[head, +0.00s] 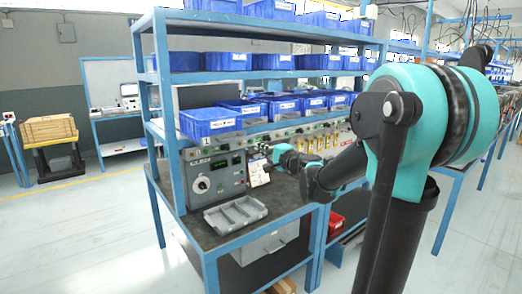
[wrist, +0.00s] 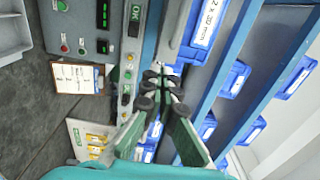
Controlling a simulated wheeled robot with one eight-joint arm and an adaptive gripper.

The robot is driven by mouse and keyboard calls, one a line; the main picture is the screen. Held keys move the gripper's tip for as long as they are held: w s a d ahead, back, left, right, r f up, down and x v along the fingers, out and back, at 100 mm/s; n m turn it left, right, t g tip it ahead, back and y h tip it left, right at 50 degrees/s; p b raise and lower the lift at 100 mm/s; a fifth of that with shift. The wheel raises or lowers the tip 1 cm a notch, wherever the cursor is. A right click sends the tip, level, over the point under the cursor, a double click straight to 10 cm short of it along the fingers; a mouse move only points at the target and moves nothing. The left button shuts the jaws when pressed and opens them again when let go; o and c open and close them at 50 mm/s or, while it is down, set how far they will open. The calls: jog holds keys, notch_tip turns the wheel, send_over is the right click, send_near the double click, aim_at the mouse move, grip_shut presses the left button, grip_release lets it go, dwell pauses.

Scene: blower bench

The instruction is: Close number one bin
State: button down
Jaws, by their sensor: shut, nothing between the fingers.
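The bin I take for number one is the blue bin (head: 208,123) at the left end of the shelf just above the bench; a small mark like a "1" shows below it. It appears to stick out past the shelf edge. In the wrist view a blue bin with a white label (wrist: 205,24) is at the top, but I cannot tell which bin it is. My gripper (head: 263,148) is to the right of and below the leftmost bin, in front of the panel row. In the wrist view my gripper (wrist: 160,88) is shut and empty, apart from the labelled bin.
A grey tray (head: 235,214) lies on the dark bench top (head: 200,231). A control box (head: 212,182) and a clipboard (head: 258,172) stand behind it. Blue bins (head: 283,107) continue along the shelf to the right. A blue post (head: 165,110) stands at the rack's left end.

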jog(key=x, duration=1)
jog(key=shift+w+a, duration=0.25)
jog(key=shift+w, duration=0.05)
jog(key=x, duration=1.3)
